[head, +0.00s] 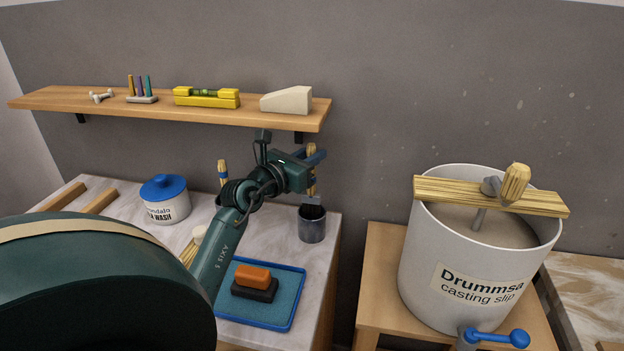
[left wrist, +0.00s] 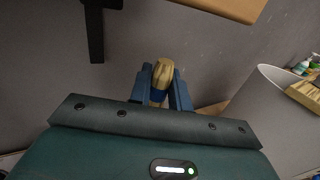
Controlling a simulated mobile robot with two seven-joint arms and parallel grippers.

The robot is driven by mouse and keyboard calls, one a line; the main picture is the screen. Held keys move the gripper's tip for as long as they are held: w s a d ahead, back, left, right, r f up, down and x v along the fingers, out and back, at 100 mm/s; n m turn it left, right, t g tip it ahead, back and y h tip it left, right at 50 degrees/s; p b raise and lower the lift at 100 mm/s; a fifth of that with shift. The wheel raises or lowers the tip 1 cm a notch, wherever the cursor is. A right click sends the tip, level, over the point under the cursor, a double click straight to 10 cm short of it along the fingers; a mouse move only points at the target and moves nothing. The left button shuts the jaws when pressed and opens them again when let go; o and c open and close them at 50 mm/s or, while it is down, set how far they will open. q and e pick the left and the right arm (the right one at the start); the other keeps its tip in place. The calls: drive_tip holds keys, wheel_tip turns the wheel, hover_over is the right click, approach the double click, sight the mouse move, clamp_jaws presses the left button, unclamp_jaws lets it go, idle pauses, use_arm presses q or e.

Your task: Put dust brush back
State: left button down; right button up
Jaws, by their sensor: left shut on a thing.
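The dust brush (head: 312,211) has a light wooden handle and dark bristles that point down. My left gripper (head: 314,159) is shut on its handle and holds it upright. In the left wrist view the rounded handle end (left wrist: 162,72) shows between the blue fingers of my left gripper (left wrist: 162,90). The bristles are at the mouth of a dark grey cup (head: 312,230) near the right edge of the marble-topped table. I cannot tell how far the bristle tips reach inside. My right gripper is not in view.
A wooden shelf (head: 60,99) is on the wall above the table. A blue tray (head: 262,318) with an orange-topped block (head: 253,274) lies in front of the cup. A blue-lidded jar (head: 166,200) stands left. A large white bucket (head: 425,270) stands right, across a gap.

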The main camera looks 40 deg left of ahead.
use_arm(q)
drive_tip(key=shift+w+a+f, duration=0.1)
drive_tip(key=shift+w+f, duration=0.15)
drive_tip(key=shift+f, duration=0.45)
drive_tip(key=b, duration=0.2)
hover_over(311, 200)
drive_tip(key=f, duration=0.3)
drive_tip(key=w+f, duration=0.1)
drive_tip(key=f, duration=0.1)
drive_tip(key=shift+a, duration=0.35)
drive_tip(key=shift+w+f, duration=0.1)
drive_tip(key=shift+f, duration=0.45)
drive_tip(key=c, duration=1.6)
unclamp_jaws()
drive_tip(key=shift+r, duration=0.1)
drive_tip(key=shift+c, duration=0.2)
drive_tip(key=o, duration=0.3)
drive_tip(key=shift+o, duration=0.2)
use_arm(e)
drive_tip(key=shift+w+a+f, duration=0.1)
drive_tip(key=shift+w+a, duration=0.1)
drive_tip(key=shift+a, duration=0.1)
